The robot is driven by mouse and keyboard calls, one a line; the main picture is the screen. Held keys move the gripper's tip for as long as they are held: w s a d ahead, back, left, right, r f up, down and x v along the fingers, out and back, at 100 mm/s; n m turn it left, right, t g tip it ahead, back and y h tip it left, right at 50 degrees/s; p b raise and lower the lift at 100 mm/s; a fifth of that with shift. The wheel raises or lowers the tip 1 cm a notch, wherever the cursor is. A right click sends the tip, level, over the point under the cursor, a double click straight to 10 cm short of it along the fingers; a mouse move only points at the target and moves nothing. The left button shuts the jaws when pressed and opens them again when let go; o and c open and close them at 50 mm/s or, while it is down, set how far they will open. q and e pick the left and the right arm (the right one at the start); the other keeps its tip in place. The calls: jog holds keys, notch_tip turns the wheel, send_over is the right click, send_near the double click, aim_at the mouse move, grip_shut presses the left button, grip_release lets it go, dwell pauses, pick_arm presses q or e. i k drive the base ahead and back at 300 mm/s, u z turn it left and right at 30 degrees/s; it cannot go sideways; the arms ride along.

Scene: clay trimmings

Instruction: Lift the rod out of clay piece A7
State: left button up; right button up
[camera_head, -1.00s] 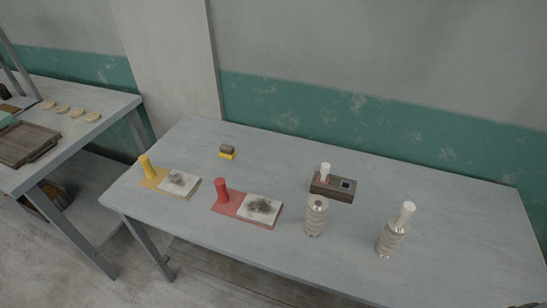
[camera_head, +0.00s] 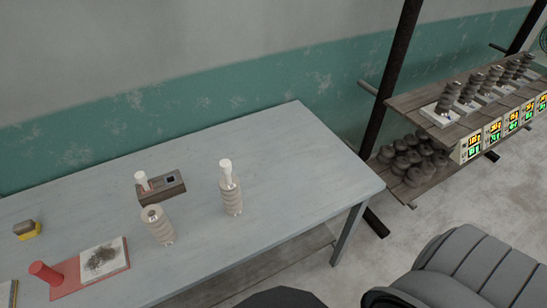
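Two pale, ribbed clay pieces stand upright on the grey table (camera_head: 250,222). The right clay piece (camera_head: 232,202) has a white-topped rod (camera_head: 226,172) standing up out of its top. The left clay piece (camera_head: 159,228) shows a dark opening at its top and no rod. I cannot read a label on either, so I cannot tell which is A7. Neither of my grippers is in view.
A dark block (camera_head: 174,188) behind the clay pieces holds another white-topped rod (camera_head: 142,180). A red stand with a pad (camera_head: 104,257) and a yellow-based block (camera_head: 27,231) are at left. A shelf (camera_head: 440,125) with dark ribbed pieces and lit displays stands right. The table's right end is clear.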

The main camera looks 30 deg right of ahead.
aim_at(226, 166)
jog(key=z, duration=0.65)
jog(key=k, duration=0.5)
jog(key=z, duration=2.3)
jog(key=i, duration=1.35)
jog(key=u, duration=2.15)
